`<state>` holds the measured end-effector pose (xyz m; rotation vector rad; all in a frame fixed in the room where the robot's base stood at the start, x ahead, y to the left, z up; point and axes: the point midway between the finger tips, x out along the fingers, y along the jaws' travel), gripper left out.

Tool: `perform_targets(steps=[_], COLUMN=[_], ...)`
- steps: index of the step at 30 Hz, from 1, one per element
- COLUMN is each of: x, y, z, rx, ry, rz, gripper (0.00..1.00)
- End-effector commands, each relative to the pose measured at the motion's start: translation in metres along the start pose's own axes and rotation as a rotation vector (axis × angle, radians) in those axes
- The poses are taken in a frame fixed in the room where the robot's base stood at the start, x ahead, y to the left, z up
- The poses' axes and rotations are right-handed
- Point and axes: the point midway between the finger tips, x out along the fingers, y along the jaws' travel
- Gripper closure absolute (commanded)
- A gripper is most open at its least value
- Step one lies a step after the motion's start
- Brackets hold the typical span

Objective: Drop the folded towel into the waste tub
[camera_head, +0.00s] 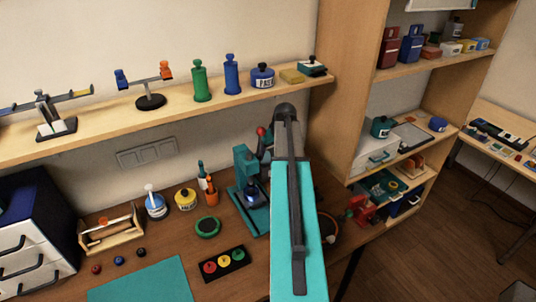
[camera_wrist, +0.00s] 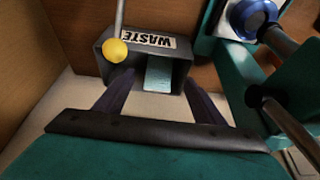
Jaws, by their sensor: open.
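The waste tub (camera_wrist: 180,54) is a dark grey box with an upside-down WASTE label, in the upper middle of the wrist view. A light blue folded piece, which looks like the towel (camera_wrist: 158,74), shows within the tub's opening. My gripper (camera_wrist: 158,82) is open, its two dark fingers apart at the tub's near side, with the towel between and beyond their tips in the picture. The fingers do not hold the towel. How deep the towel lies is hard to tell. In the head view my arm hides the gripper, and I cannot make out the tub there.
A yellow ball on a rod (camera_wrist: 116,50) stands in front of the tub's left side. A teal machine (camera_wrist: 278,92) is close on the right of the wrist view. In the head view, a teal press (camera_head: 248,190) stands left of my arm, beneath a loaded shelf (camera_head: 190,108).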

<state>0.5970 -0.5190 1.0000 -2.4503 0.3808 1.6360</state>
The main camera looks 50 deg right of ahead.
Motion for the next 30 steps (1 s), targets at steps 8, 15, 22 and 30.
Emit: perform_targets(steps=[8,15,22,30], x=[-0.021,-0.046,-0.069,-0.097], y=[0.000,0.000,0.000,0.000], z=[-0.002,-0.003,-0.002,-0.002], rx=[0.000,0.000,0.000,0.000], ry=[0.002,0.002,0.002,0.002], rz=[0.001,0.001,0.001,0.001], gripper=[0.37,0.37,0.37,0.37])
